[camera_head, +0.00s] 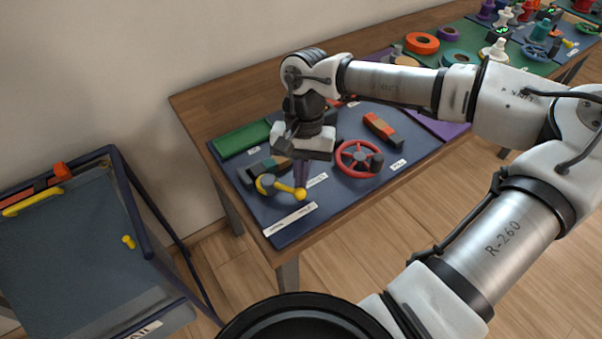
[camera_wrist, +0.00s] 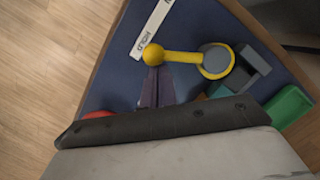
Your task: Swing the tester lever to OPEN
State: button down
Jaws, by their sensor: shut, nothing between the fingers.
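The yellow tester lever (camera_head: 283,188) lies on the dark blue mat at the left part of the wooden table, with a round pivot at its left and a ball knob at its right end. In the wrist view the lever (camera_wrist: 182,57) runs from its grey-topped pivot to the ball knob. My gripper (camera_head: 301,184) points down with its fingers shut and empty, right at the ball knob. In the wrist view the fingertips (camera_wrist: 154,74) are just beside the knob; I cannot tell whether they touch it. A white label strip (camera_head: 290,219) lies in front of the lever; "HOLD" is readable near the knob in the wrist view.
A red handwheel (camera_head: 345,168) stands to the right of the lever. A red-orange block (camera_head: 380,128) and a green pad (camera_head: 240,139) lie farther back. A grey bin (camera_head: 70,260) stands on the left. Spools and tape rolls fill the far table.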

jog(key=shift+s, duration=0.1)
jog(key=m+b, duration=0.1)
jog(key=s+m+b, duration=0.1)
jog(key=m+b, duration=0.1)
jog(key=shift+s+a+f+y, duration=0.1)
jog(key=shift+s+f+y, duration=0.15)
jog(key=shift+s+y, duration=0.15)
jog(key=s+m+b, duration=0.1)
jog(key=m, duration=0.1)
jog(key=s+a+m+b, duration=0.1)
jog(key=m+b, duration=0.1)
jog(key=shift+t+y, duration=0.3)
jog(key=shift+y, duration=0.1)
jog(key=shift+s+a+m+b, duration=0.4)
jog(key=shift+s+m+b, duration=0.05)
jog(key=shift+m+b, duration=0.7)
jog(key=shift+s+a+r+t+b, duration=0.15)
jog(key=shift+s+a+t+b, duration=0.25)
jog(key=shift+b, duration=0.4)
jog(key=shift+a+r, duration=0.1)
jog(key=shift+a, duration=0.1)
